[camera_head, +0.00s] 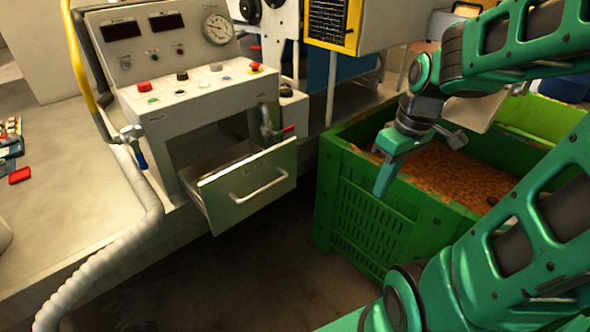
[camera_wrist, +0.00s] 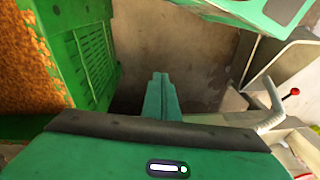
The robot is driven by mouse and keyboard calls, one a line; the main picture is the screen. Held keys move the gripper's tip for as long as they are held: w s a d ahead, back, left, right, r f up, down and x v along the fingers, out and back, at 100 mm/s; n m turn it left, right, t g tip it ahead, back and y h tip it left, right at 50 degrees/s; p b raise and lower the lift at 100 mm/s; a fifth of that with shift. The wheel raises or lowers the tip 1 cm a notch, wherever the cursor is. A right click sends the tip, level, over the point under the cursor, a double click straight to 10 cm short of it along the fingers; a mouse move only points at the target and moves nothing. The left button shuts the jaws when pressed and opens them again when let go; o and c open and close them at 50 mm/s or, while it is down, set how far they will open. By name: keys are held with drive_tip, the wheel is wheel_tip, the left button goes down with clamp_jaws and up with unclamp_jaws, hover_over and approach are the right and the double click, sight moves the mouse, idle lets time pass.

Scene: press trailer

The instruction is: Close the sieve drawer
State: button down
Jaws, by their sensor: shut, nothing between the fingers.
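The sieve drawer (camera_head: 248,187) is pulled out of the front of the white control cabinet, below its button panel. Its metal front carries a bar handle (camera_head: 260,188). My gripper (camera_head: 381,191) hangs to the right of the drawer, in front of the green crate, apart from both. In the wrist view its fingers (camera_wrist: 161,80) are together with nothing between them.
A green crate (camera_head: 368,217) full of brown granules stands right of the drawer. A valve with a red lever (camera_head: 287,130) sits beside the cabinet above the drawer. A ribbed hose (camera_head: 148,220) runs down at the left. Dark floor (camera_head: 290,270) lies open in front.

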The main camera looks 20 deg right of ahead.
drive_tip(key=w+a+f+n+t+y, duration=0.2)
drive_tip(key=w+n+y, duration=0.1)
drive_tip(key=w+n, duration=0.6)
drive_tip(key=w+a+f+n+t+y, duration=0.1)
drive_tip(key=w+a+n+y, duration=0.1)
drive_tip(key=w+n, duration=0.7)
drive_tip(key=shift+w+a+f, duration=1.05)
drive_tip(key=shift+w+f, duration=0.1)
drive_tip(key=shift+f, duration=0.2)
drive_tip(key=shift+w+a+f, duration=1)
drive_tip(key=shift+w+f, duration=0.2)
drive_tip(key=shift+f, duration=0.15)
drive_tip(key=shift+w+a+f, duration=1.05)
drive_tip(key=shift+w+f, duration=0.1)
drive_tip(key=shift+f, duration=0.2)
drive_tip(key=shift+d, duration=0.1)
